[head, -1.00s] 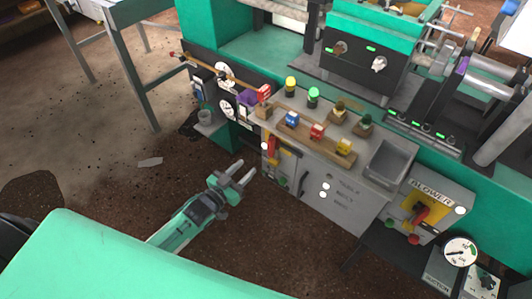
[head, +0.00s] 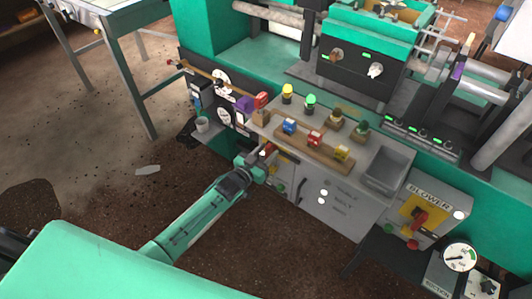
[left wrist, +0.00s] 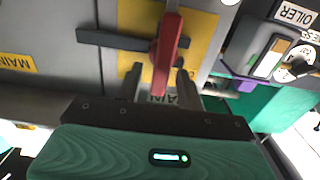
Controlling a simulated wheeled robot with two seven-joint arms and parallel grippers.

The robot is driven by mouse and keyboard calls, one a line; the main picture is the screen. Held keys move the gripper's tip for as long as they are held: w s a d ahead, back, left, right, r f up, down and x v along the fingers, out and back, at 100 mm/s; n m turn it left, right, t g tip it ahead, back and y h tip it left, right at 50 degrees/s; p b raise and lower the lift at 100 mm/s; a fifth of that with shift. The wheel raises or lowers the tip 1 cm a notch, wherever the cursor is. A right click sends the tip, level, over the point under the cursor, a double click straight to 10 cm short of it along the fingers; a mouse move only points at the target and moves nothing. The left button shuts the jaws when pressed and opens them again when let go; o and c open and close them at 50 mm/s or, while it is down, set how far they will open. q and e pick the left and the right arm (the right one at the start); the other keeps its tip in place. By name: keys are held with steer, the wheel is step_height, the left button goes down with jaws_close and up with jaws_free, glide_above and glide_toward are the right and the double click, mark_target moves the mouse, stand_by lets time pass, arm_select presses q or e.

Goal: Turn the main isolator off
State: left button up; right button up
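The main isolator has a red handle (left wrist: 167,52) on a yellow plate (left wrist: 205,30), seen close up in the left wrist view. The handle runs nearly up and down in that picture, slightly tilted, with a dark grey bar (left wrist: 105,39) crossing behind it. My left gripper (left wrist: 157,82) is open. Its fingertips stand on either side of the handle's lower part; the right finger looks very near it, and I cannot tell if they touch. In the head view my left gripper (head: 260,162) is at the cabinet's left end and hides most of the isolator. My right gripper is not in view.
A second red handle on a yellow plate, the blower switch (head: 420,215), is at the right. Colored plugs stand on a wooden strip (head: 316,142) above the cabinet. A grey tray (head: 387,168) is beside them.

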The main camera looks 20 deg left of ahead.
arm_select(q)
jaws_close()
